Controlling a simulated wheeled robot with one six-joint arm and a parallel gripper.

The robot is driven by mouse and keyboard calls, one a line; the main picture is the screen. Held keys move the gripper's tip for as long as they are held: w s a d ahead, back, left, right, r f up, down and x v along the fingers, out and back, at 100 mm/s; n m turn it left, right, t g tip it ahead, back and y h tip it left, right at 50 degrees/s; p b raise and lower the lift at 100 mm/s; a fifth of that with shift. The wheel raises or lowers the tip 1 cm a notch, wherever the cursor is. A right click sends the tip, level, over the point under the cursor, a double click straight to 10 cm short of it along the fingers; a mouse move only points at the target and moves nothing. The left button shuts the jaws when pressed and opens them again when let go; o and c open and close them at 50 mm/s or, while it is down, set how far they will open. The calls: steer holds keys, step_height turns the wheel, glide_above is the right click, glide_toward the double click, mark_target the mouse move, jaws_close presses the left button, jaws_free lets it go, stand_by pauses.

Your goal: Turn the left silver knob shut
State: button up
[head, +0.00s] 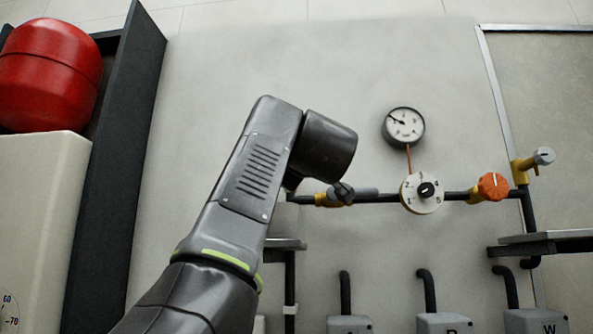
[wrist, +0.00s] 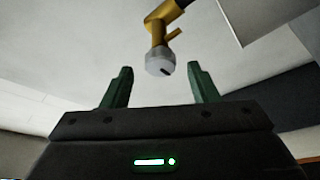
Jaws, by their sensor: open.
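The silver knob (wrist: 159,62) shows in the wrist view, on the end of a yellow valve body (wrist: 158,32) with a short spur. A dark mark is on its face. My gripper (wrist: 160,68) is open, with one green finger on each side of the knob in the picture. The knob appears beyond the fingertips, with clear gaps and no contact visible. In the head view my arm hides the gripper and this knob. Another silver knob (head: 543,156) sits on a yellow valve at the right.
A pipe carries a numbered white dial (head: 423,194), an orange knob (head: 493,187) and a yellow valve (head: 326,199) with a grey handle. A gauge (head: 403,127) hangs above. A dark panel (head: 120,150) and red tank (head: 50,75) stand left. Grey shelves (head: 545,240) stick out at right.

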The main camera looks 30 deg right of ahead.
steer(key=b+v, duration=0.2)
steer(key=v, duration=0.5)
steer(key=shift+s+a+f, duration=0.1)
stand_by(0.6)
steer(key=p+x, duration=0.5)
steer(key=x, duration=0.8)
steer(key=shift+w, duration=0.35)
